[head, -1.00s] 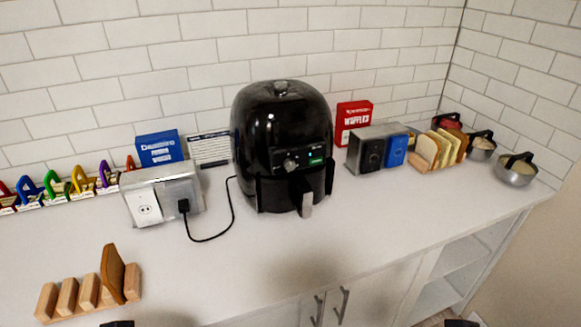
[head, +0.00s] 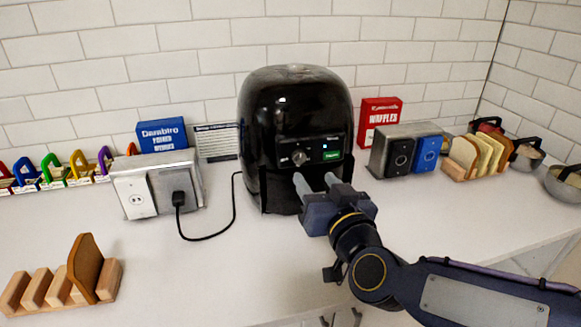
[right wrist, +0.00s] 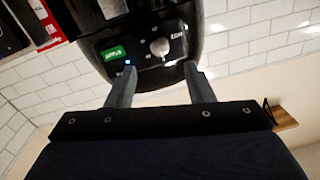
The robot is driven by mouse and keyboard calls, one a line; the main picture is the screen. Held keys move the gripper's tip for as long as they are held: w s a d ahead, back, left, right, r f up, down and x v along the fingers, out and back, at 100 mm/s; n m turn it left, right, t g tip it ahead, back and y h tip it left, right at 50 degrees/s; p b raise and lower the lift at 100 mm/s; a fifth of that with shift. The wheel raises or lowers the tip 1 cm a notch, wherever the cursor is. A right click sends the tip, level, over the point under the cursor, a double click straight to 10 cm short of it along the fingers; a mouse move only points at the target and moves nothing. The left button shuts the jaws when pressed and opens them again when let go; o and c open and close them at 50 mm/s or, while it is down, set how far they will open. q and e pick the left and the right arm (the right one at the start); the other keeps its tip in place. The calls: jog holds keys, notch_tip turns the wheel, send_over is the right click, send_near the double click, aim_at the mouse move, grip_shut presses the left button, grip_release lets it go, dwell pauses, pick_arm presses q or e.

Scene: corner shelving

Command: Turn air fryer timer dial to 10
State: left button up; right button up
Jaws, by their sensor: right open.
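The black air fryer (head: 290,100) stands upright on the counter against the tiled wall. Its front panel has a silver timer dial (head: 299,157) and a green label (head: 332,155) with a small blue light. The dial also shows in the right wrist view (right wrist: 159,47), beyond the fingertips. My right gripper (head: 316,180) is open and empty in front of the panel, just below and right of the dial in the head view. In the right wrist view its fingers (right wrist: 158,75) are spread, with the dial seen between them. I cannot tell whether they touch the fryer. My left gripper is not in view.
An outlet box (head: 135,190) with a black plug and cord stands left of the fryer. A wooden rack (head: 35,290) is front left. The counter's middle left is clear.

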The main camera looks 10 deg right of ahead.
aim_at(301, 159)
jog(key=w, duration=0.7)
jog(key=shift+w+a, duration=0.1)
jog(key=shift+a, duration=0.25)
jog(key=c, duration=1)
